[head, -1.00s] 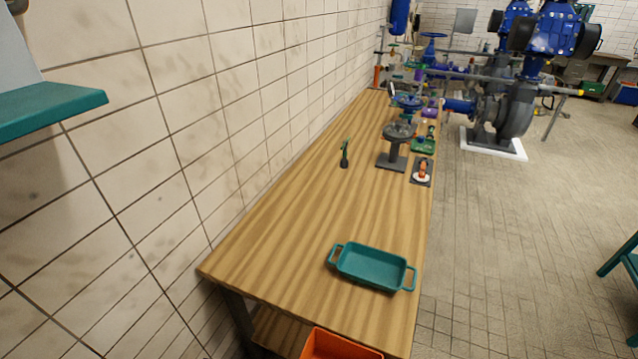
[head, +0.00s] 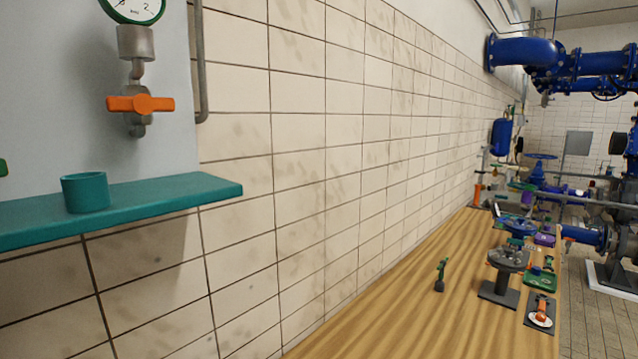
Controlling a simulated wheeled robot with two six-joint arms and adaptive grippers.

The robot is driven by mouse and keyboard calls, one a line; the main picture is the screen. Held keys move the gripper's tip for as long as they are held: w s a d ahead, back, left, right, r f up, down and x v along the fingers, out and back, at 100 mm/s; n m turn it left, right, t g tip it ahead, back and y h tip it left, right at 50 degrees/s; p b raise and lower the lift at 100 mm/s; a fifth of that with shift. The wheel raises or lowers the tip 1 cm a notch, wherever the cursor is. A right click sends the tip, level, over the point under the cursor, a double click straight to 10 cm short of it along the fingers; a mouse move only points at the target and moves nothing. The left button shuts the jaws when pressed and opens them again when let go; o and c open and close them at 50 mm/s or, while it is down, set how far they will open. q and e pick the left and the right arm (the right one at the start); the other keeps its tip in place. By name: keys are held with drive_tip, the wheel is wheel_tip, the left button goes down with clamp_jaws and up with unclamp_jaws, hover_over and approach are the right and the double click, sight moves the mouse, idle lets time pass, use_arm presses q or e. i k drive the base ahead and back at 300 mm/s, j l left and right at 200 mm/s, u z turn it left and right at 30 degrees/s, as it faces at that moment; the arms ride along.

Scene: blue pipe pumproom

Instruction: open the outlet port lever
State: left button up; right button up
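An orange lever (head: 140,104) lies level across a grey metal valve body at the upper left of the head view. It sits under a round gauge (head: 133,8) with a green rim, cut off by the top edge. A second orange handle (head: 542,309) lies on a dark plate with a white disc, on the bench at the lower right. No label shows which of these is the outlet port lever. Neither of my grippers is in view.
A teal shelf (head: 150,202) juts out below the gauge and carries a teal cup (head: 86,193). The wooden bench (head: 400,310) runs along the tiled wall. A grey handwheel stand (head: 500,288) and a small green-handled tool (head: 440,274) stand on it. Blue pipes (head: 525,52) are behind.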

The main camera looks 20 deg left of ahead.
sight(142, 104)
drive_tip(key=j+u, duration=0.15)
drive_tip(key=u, duration=0.25)
drive_tip(key=j+u, duration=0.15)
drive_tip(key=u, duration=0.25)
drive_tip(key=i+j+u, duration=0.1)
drive_tip(key=u, duration=0.3)
